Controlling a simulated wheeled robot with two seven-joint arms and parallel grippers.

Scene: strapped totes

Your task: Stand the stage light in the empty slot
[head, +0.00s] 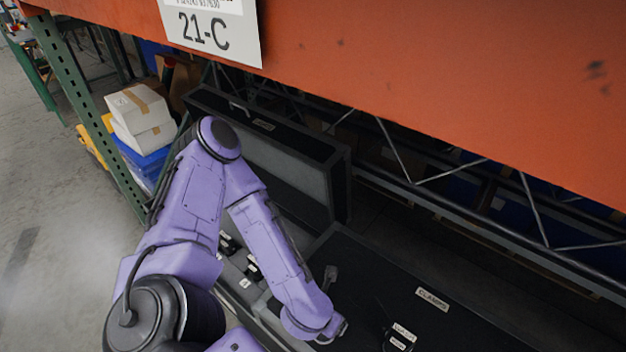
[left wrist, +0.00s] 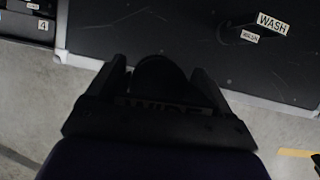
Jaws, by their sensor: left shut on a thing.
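My left gripper (left wrist: 158,80) is shut on a dark, round-topped stage light (left wrist: 160,72) with a faint label that seems to read WIDE. In the head view my left gripper (head: 333,328) is small and low over a black case lid; the held light is hard to make out there. An open case with slots (head: 243,284) lies left of my forearm, with dark lights and white labels in it. My arm hides much of it, so I cannot tell which slot is empty. A slot label 4 (left wrist: 43,25) shows in the left wrist view. My right gripper is not in view.
A dark object labelled WASH (head: 400,338) stands on the black top marked CLAMPS (head: 432,299). The raised case lid (head: 290,155) stands behind my arm. An orange shelf beam (head: 450,80) crosses above. White boxes (head: 140,108) sit at the left, beside open floor.

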